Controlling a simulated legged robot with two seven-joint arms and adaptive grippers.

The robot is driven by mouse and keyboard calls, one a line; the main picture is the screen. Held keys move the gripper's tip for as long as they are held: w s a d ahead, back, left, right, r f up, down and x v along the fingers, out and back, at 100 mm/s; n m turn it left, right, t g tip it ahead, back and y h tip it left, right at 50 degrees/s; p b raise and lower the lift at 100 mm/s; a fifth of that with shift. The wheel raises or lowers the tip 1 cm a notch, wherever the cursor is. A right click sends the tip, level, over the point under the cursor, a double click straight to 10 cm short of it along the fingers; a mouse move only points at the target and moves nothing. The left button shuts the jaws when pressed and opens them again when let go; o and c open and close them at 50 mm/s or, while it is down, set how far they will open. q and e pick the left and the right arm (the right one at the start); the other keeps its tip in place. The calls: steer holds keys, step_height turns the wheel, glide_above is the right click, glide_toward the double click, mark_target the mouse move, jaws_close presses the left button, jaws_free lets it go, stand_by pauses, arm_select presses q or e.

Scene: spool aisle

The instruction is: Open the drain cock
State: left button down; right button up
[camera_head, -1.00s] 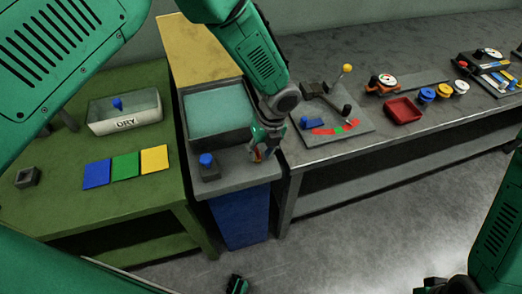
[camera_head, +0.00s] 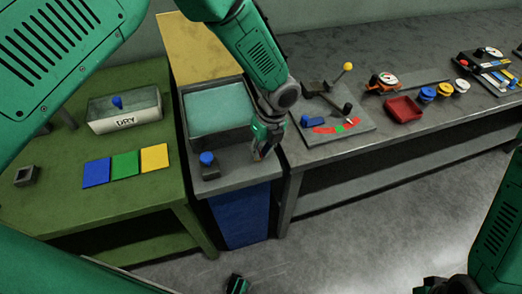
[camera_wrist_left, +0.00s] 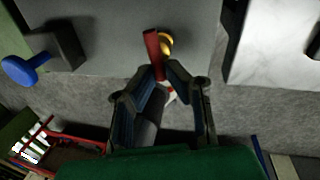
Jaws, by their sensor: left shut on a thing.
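The drain cock shows in the left wrist view as a red lever (camera_wrist_left: 153,52) beside a round yellow part (camera_wrist_left: 166,43), at the edge of a grey ledge. My left gripper (camera_head: 259,153) is at the front right of this ledge in the head view. In the wrist view, the fingertips of this gripper (camera_wrist_left: 163,77) are closed on the near end of the red lever. In the head view the gripper mostly hides the cock.
A block with a blue knob (camera_head: 207,160) stands on the ledge left of my left gripper. Behind is a tank with teal liquid (camera_head: 217,108). A grey bench (camera_head: 400,140) with a lever panel (camera_head: 350,128) is to the right. A green table (camera_head: 60,205) is at left.

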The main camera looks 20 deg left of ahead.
arm_select(q)
steer(key=n, duration=0.2)
steer(key=w+n+b, duration=0.1)
steer(key=n, duration=0.1)
steer(key=shift+d+h, duration=0.2)
steer(key=shift+h, duration=0.2)
steer(key=n, duration=0.4)
steer(key=shift+w+g+h+b, duration=0.25)
steer(key=shift+g+h+b, duration=0.05)
steer(key=n, duration=0.4)
steer(key=shift+w+a+r+n+h, duration=0.1)
steer(key=shift+w+n+h, duration=0.2)
steer(key=shift+h, duration=0.1)
steer(key=shift+w+a+n+h, duration=0.1)
steer(key=shift+w+n+h, duration=0.05)
steer(key=shift+n, duration=0.75)
steer(key=shift+w+a+n+h, duration=0.1)
steer(key=shift+w+n+h, duration=0.05)
steer(key=shift+n, duration=0.75)
steer(key=c, duration=1.6)
jaws_free()
